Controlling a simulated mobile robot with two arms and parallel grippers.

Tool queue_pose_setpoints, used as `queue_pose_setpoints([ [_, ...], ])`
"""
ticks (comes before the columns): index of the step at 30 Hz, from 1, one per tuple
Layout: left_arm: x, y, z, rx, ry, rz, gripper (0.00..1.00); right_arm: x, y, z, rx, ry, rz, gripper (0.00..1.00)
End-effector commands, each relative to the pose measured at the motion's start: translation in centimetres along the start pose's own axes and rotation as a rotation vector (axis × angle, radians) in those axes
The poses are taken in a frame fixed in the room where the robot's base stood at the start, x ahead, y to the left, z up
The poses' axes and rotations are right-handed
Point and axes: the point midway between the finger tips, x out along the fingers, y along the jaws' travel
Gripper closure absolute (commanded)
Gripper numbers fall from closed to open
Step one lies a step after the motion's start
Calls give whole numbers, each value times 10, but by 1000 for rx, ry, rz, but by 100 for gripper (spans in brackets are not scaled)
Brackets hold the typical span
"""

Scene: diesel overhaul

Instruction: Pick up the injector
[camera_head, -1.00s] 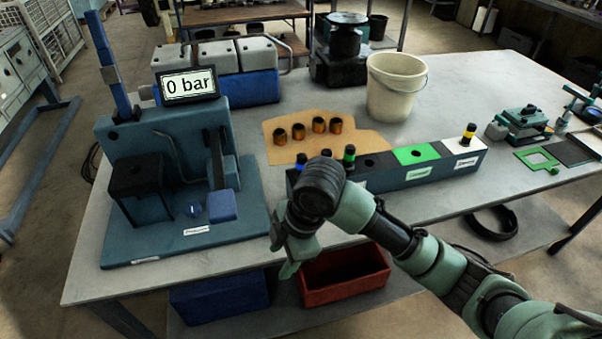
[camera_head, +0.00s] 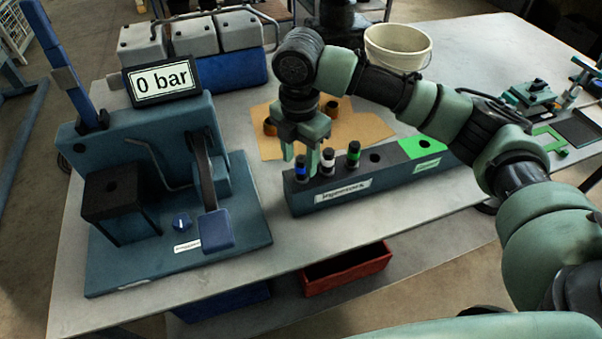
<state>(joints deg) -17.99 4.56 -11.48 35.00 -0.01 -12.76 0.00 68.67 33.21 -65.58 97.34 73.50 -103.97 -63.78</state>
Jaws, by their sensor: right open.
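The injector rack (camera_head: 345,192) is a dark block on the workbench with a label reading "Injectors" on its front. Three injectors stand upright in it: a blue-banded one (camera_head: 301,173) at the left end, a white-banded one (camera_head: 327,163) and a green-banded one (camera_head: 353,154). My right gripper (camera_head: 299,157) is open and points down at the left end of the rack. Its fingers show at the top of the blue-banded injector; I cannot tell whether they touch it. My left gripper is not in view.
A blue test stand (camera_head: 110,255) with a "0 bar" display (camera_head: 162,82) stands left of the rack. A tan mat (camera_head: 365,128) with copper-coloured parts lies behind the gripper. A white bucket (camera_head: 397,48) stands farther back. A red bin (camera_head: 347,270) sits below the bench top.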

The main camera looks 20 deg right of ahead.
Motion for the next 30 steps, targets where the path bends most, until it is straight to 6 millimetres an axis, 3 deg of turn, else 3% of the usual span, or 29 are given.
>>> queue_pose_setpoints([
  [2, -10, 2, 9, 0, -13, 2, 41, 10, -1, 3, 3, 1, -5, 53],
  [5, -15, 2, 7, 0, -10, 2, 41, 26, -1, 5, 2, 1, -5, 53],
  [9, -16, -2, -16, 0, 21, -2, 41, 41, -1, 5, 1, 0, -2, 53],
  [13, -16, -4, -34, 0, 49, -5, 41, 44, 0, 5, 1, 0, 0, 53],
  [17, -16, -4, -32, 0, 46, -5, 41, 44, 0, 5, 1, 0, 1, 53],
  [22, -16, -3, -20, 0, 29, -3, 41, 44, 0, 5, 1, 0, 1, 100],
  [30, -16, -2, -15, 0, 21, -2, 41, 43, 0, 5, 1, -1, 2, 100],
])
